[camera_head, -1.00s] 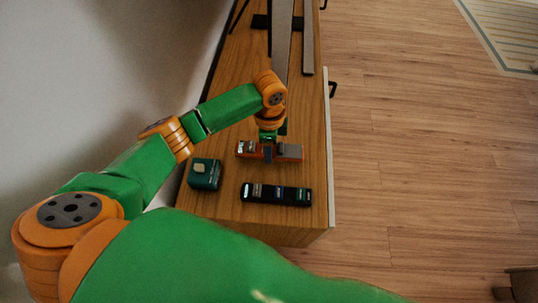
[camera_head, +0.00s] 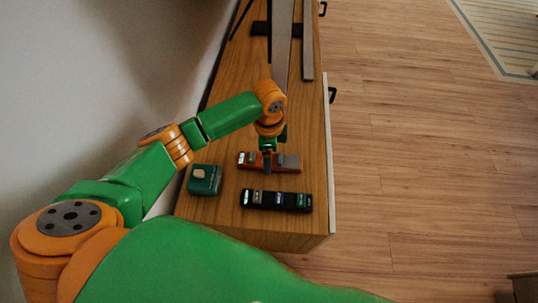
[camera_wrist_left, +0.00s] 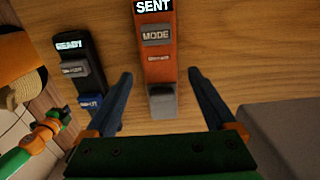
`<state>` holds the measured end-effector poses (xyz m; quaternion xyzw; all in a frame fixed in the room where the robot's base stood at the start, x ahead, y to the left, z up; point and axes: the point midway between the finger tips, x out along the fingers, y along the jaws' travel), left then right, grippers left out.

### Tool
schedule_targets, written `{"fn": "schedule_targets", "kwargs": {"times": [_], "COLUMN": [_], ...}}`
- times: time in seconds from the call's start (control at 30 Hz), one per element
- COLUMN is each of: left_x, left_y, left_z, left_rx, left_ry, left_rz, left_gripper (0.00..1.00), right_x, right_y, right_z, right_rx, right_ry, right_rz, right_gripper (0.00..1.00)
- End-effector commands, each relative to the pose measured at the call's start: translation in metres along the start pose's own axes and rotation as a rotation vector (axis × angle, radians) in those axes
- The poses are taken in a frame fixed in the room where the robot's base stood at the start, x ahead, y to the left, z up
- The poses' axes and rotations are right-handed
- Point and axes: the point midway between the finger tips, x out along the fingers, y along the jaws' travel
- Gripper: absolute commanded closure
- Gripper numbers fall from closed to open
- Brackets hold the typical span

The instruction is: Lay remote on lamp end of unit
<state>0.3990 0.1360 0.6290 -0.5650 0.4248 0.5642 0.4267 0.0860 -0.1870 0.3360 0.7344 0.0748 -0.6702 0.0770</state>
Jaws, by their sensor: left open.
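An orange-red remote-like device (camera_head: 248,157) lies flat across the wooden unit (camera_head: 232,223). In the left wrist view the orange device (camera_wrist_left: 157,70) has a "SENT" display, a "MODE" button and a grey block at its near end. My left gripper (camera_head: 267,166) is open over it; in the wrist view its two fingers (camera_wrist_left: 164,95) stand on either side of the device, apart from it. A black device (camera_head: 276,200) with several buttons lies parallel, nearer the unit's near end; its display (camera_wrist_left: 69,45) reads "READY". I cannot tell which device is the remote. No lamp is visible.
A dark green box (camera_head: 204,180) with a pale top button stands left of the devices. A thin grey upright panel (camera_head: 282,45) on a black foot and a long grey bar (camera_head: 308,40) occupy the far part of the unit. Open wooden floor (camera_head: 420,170) lies right.

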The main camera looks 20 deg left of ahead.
Motion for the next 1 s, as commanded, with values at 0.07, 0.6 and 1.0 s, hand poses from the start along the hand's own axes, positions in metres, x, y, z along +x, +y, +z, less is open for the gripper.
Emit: {"fn": "schedule_targets", "kwargs": {"times": [0.07,0.6,1.0], "left_x": [-0.029,-0.099,-0.096], "left_y": [-0.001,0.0,-0.001], "left_z": [-0.001,0.0,0.005], "left_rx": [0.002,0.0,0.018], "left_ry": [0.003,0.0,-0.024], "left_rz": [-0.004,0.0,-0.001], "left_gripper": [0.11,0.11,0.11], "right_x": [-0.012,-0.024,-0.037], "right_y": [0.001,0.003,0.003], "right_z": [-0.001,-0.002,-0.003], "right_rx": [0.0,-0.001,0.0], "right_ry": [0.0,-0.001,-0.001], "right_rz": [0.001,0.005,0.003], "right_gripper": [1.0,1.0,1.0]}}
